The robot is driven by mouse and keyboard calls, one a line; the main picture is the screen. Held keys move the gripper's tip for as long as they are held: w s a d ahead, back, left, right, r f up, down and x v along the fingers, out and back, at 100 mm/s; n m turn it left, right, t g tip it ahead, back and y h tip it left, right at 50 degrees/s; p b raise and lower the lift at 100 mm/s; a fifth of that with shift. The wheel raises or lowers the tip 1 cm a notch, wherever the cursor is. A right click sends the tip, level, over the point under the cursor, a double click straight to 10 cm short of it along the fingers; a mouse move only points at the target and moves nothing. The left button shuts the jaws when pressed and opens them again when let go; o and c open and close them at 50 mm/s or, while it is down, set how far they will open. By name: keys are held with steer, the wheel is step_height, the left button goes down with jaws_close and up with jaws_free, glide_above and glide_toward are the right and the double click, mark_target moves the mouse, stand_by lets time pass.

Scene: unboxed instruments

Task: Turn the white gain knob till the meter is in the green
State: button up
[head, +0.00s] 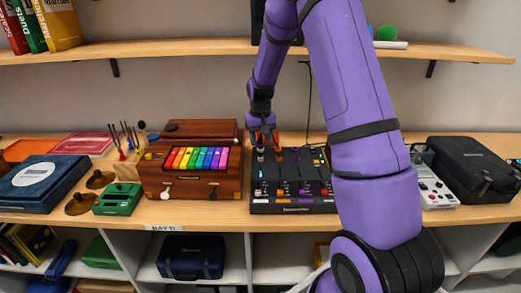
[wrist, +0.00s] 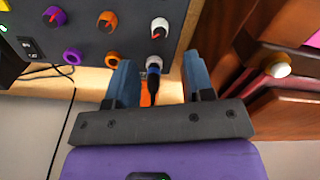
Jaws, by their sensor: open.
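The white gain knob (wrist: 159,28), with a red pointer mark, is on the dark mixer's panel (wrist: 85,38) in the wrist view. My gripper (wrist: 158,61) is open, its two blue fingers apart, just short of the knob. A white-ringed socket (wrist: 153,62) with a dark plug (wrist: 153,82) shows between the fingers. In the head view my gripper (head: 263,138) is over the back left of the mixer (head: 290,208); the white knob is too small to tell there. I cannot make out a meter reading.
A wooden case with rainbow keys (head: 200,158) stands close left of the mixer; its side is near the fingers in the wrist view (wrist: 275,115). Orange (wrist: 107,20) and purple (wrist: 54,16) knobs sit beside the white one. My arm hides the mixer's right end.

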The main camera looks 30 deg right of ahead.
steer(key=shift+r, duration=1.85)
steer(key=s+a+r+n+t, duration=0.1)
steer(key=s+a+r, duration=0.4)
steer(key=r, duration=0.4)
steer(key=s+a+r+t, duration=0.1)
steer(key=s+a+r, duration=0.3)
steer(key=s+r, duration=0.45)
steer(key=s+a+r+n+t, duration=0.1)
steer(key=s+a+r, duration=0.1)
steer(key=s, duration=0.8)
steer(key=s+a+r+n+t, duration=0.1)
steer(key=s+a+r+t, duration=0.1)
steer(key=s, duration=0.9)
steer(key=shift+a+r, duration=0.75)
steer(key=shift+a, duration=0.4)
steer(key=shift+c, duration=0.2)
